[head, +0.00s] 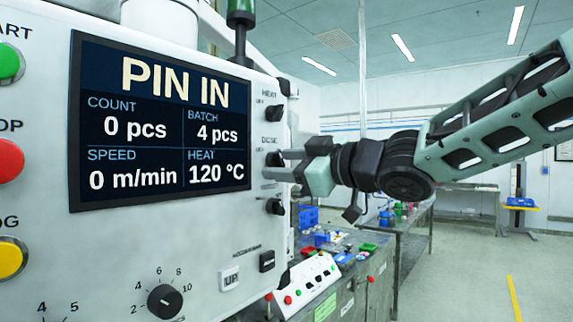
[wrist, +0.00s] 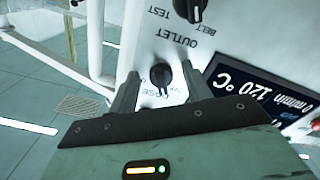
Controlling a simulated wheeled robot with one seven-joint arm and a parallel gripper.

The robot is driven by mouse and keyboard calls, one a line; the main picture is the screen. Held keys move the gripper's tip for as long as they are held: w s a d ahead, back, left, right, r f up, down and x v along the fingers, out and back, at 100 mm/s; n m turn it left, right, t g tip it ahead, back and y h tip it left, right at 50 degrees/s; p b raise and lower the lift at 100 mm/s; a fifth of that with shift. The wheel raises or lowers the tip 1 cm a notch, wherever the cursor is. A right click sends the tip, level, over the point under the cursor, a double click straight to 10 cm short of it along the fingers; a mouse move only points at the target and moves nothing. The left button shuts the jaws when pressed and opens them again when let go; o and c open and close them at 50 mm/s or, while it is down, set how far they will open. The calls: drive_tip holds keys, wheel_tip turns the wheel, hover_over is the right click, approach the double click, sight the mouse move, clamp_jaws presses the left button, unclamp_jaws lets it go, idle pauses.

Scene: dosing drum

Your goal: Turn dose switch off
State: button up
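The dose switch is a black rotary knob (wrist: 160,76) on the white panel. In the wrist view it sits between the two fingertips of my gripper (wrist: 160,84), with a visible gap on each side. The small lettering by it is upside down and hard to read. In the head view my gripper (head: 277,165) reaches in from the right at the DOSE label, and its fingers partly hide the knob. The gripper is open and holds nothing.
The heat knob (head: 274,112) is above and the outlet knob (head: 274,206) below, both close to my fingers. The display (head: 160,122) reads PIN IN and 0 m/min. Start, stop and jog buttons are at the left. A cluttered bench (head: 345,265) stands behind, lower right.

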drive_tip(key=v, duration=1.7)
drive_tip(key=shift+p, duration=0.35)
drive_tip(key=shift+s+d, duration=0.15)
wheel_tip(320, 180, down, 19)
drive_tip(key=a+m+h+b, duration=0.1)
drive_tip(key=m+h, duration=0.6)
drive_tip(key=h, duration=0.2)
drive_tip(key=s+f+m+g+h+b, duration=0.1)
drive_tip(key=s+f+g+h, duration=0.3)
drive_tip(key=s+f+g, duration=0.7)
drive_tip(key=s+d+f, duration=0.1)
drive_tip(key=s+f, duration=0.4)
drive_tip(key=s, duration=0.4)
drive_tip(key=shift+f+m+h, duration=0.2)
drive_tip(key=shift+m+h, duration=0.1)
drive_tip(key=shift+m, duration=0.1)
